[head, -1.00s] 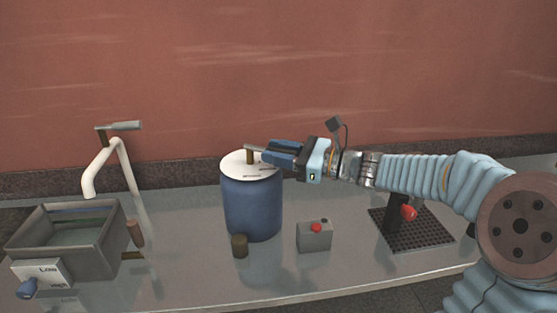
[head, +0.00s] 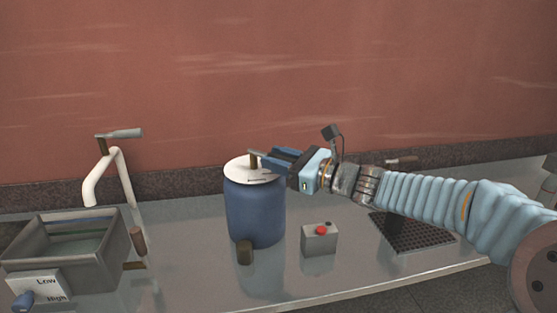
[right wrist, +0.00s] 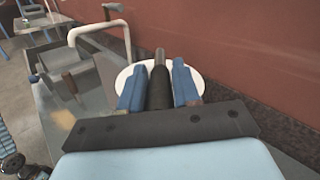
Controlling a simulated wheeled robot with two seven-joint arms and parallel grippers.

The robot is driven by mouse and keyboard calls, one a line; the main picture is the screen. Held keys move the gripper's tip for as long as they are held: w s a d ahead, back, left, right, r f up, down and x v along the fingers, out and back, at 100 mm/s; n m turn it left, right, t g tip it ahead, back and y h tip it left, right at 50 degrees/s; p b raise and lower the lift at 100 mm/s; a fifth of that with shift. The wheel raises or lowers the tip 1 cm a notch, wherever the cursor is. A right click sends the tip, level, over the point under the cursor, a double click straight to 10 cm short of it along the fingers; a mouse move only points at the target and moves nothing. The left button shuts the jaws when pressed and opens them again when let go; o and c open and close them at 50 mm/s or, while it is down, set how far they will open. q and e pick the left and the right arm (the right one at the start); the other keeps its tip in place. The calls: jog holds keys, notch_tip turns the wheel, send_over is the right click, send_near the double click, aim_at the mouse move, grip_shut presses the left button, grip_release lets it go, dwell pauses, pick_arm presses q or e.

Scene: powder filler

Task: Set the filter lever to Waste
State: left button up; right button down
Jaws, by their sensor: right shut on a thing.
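A blue drum (head: 255,212) with a white round lid (head: 238,172) stands on the counter. A short brown post rises from the lid and carries a lever (head: 254,157), which I take for the filter lever. My right gripper (head: 272,160) reaches in from the right, its blue fingers shut on the lever's handle. In the right wrist view the dark handle (right wrist: 159,88) lies between both fingers (right wrist: 159,90), above the white lid (right wrist: 199,80). Lettering on the lid is too small to read. My left gripper is not in view.
A grey box with a red button (head: 320,238) stands right of the drum. A basin (head: 110,255) with a Low/High knob (head: 22,301) and a white tap pipe (head: 123,180) are at left. A dark perforated plate (head: 415,237) lies under my right arm.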

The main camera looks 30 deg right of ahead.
jog(key=c, duration=0.8)
grip_release()
jog(key=v, duration=1.3)
jog(key=shift+s+d, duration=0.25)
jog(key=shift+s, duration=0.05)
